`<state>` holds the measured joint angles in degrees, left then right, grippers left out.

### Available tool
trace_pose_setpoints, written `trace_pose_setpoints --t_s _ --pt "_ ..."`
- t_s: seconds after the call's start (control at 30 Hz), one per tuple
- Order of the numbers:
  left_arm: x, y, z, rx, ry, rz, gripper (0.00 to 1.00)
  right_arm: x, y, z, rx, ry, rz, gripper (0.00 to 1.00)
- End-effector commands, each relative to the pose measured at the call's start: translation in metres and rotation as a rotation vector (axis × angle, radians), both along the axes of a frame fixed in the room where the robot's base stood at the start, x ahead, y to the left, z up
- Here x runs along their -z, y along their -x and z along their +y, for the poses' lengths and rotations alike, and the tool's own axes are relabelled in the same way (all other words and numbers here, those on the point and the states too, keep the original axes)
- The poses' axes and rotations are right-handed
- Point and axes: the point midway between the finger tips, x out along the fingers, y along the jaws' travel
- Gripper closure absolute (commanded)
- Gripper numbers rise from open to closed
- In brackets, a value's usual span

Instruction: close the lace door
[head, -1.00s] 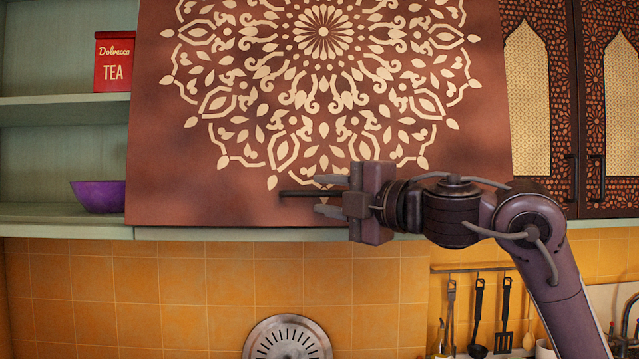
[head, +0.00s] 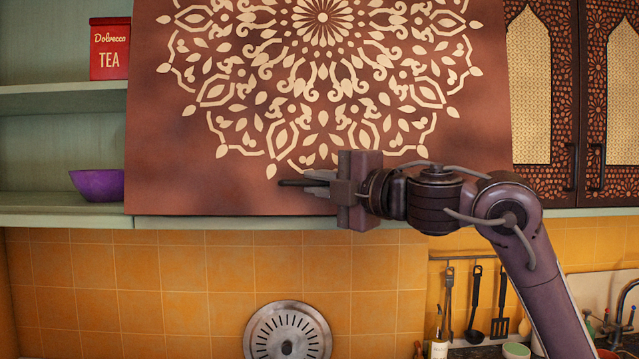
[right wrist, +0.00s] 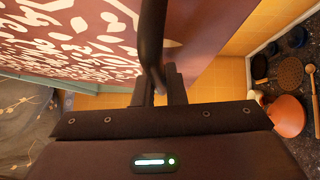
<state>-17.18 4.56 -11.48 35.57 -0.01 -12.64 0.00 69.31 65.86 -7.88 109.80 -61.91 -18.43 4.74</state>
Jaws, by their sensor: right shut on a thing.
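The lace door (head: 180,180) is a broad reddish-brown panel with a cream lace-like medallion. It fills the upper middle of the head view and looks wider toward its bottom, as if its lower edge tilts out a little; the exact gap is hard to tell. A dark bar handle (head: 289,183) is at its lower edge. My right gripper (head: 316,180) is shut on this handle, in front of the door. In the right wrist view, the fingers (right wrist: 160,86) close around the dark handle (right wrist: 152,40), with the lace door (right wrist: 80,45) beside them. My left gripper is not in view.
Open shelves at left hold a red tea box (head: 110,48) and a purple bowl (head: 97,184). Patterned cabinet doors (head: 560,90) stand at right. Below are orange tiles (head: 150,290), a round metal disc (head: 288,332) and hanging utensils (head: 476,305). The space before the tiles is mostly clear.

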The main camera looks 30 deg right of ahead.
Motion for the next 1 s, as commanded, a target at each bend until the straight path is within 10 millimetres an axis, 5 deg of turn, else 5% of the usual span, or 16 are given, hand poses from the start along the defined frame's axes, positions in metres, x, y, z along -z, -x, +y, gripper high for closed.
trace_pose_setpoints --t_s 0.4,0.73,0.77,0.9,1.0 --pt "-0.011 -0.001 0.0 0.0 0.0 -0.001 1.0 0.006 -0.052 -0.032 0.001 -0.004 0.0 1.0" --pt "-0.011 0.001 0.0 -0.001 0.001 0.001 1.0 0.006 -0.055 -0.036 0.007 -0.003 -0.004 1.0" --pt "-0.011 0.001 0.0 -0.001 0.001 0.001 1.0 0.006 -0.055 -0.036 0.006 -0.004 -0.004 0.85" --pt "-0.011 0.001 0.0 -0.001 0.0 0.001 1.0 0.007 -0.055 -0.035 0.005 -0.003 -0.003 0.68" --pt "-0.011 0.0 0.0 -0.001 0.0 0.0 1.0 0.009 -0.055 -0.035 0.004 -0.002 0.001 0.68"
